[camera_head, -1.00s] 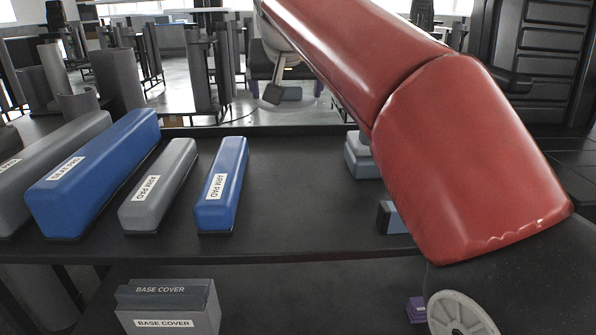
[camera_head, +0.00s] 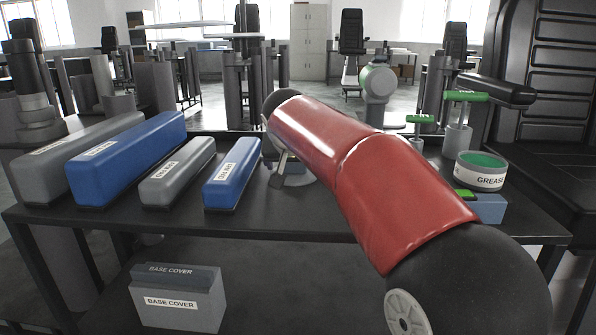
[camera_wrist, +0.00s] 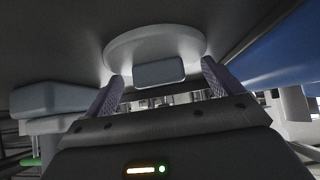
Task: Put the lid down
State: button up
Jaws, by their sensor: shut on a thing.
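The lid (camera_wrist: 155,42) is a pale grey disc with a small grey block (camera_wrist: 160,72) as its handle, seen in the wrist view. An open grease tin (camera_head: 482,178) with green contents stands at the right.
Grey and blue pads (camera_head: 128,155) line the left of the dark bench (camera_head: 290,222); the short blue arm pad (camera_head: 232,175) is nearest my gripper. Green-handled tools (camera_head: 460,97) stand in holders at the right. A base cover box (camera_head: 178,305) sits below. Bare bench lies right of the blue pad.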

jog(key=shift+r, duration=0.15)
jog(key=o, duration=0.8)
jog(key=shift+c, duration=0.2)
jog(key=shift+r, duration=0.1)
jog(key=v, duration=1.2)
jog(key=shift+s, duration=0.1)
